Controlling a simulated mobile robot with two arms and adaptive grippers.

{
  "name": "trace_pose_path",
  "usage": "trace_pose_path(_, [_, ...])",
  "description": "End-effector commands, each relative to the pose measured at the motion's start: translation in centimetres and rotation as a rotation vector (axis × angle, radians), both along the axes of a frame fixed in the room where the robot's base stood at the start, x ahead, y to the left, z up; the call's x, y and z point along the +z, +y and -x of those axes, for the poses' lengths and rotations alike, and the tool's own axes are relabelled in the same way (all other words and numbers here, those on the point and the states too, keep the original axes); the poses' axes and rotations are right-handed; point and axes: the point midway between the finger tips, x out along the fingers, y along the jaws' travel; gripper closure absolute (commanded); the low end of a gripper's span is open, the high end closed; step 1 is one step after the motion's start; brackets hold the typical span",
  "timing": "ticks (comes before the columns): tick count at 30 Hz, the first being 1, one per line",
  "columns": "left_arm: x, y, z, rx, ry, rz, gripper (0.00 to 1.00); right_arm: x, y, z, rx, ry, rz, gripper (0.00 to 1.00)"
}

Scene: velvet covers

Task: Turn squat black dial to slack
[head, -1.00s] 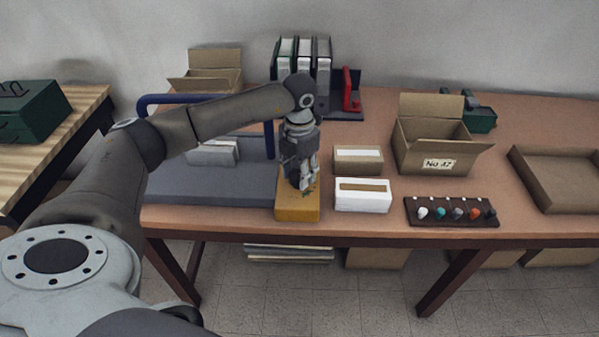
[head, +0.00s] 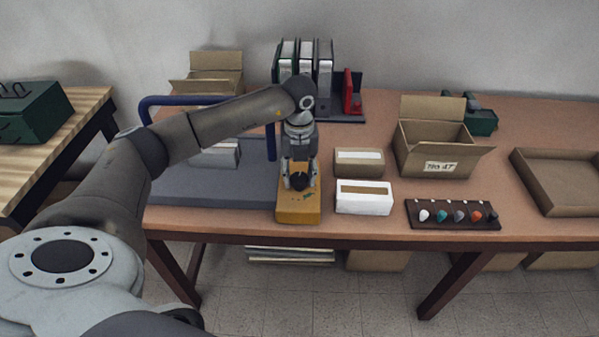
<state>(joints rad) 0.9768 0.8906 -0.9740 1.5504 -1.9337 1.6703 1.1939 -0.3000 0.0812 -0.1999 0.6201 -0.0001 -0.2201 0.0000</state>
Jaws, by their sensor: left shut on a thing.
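The squat black dial (head: 299,181) sits on top of the yellow box (head: 299,211) near the table's front edge. My left gripper (head: 299,179) reaches down over the box, with its fingers on either side of the dial and closed on it. Small green marks show on the box in front of the dial; I cannot read them or tell the dial's setting. My right gripper is not in view.
A grey platform with a blue rail (head: 271,140) lies to the left. A white box (head: 364,198) and a brown box (head: 359,162) stand close on the right. A dark rack of coloured knobs (head: 453,225) and an open carton (head: 434,156) are farther right.

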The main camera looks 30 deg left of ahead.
Motion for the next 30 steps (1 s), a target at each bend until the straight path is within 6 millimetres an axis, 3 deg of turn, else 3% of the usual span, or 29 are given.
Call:
trace_pose_path(23, [0.25,0.18,-0.16,0.104,-0.007,-0.002,0.82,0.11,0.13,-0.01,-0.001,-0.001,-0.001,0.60])
trace_pose_path(24, [0.25,0.17,-0.17,0.104,-0.008,-0.001,0.54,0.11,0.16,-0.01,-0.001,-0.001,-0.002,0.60])
trace_pose_path(28, [0.19,0.13,-0.12,0.102,-0.006,-0.001,0.38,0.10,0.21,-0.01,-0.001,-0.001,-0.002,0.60])
trace_pose_path(30, [0.15,0.12,-0.09,0.102,-0.004,-0.001,0.37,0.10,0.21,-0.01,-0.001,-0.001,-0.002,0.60])
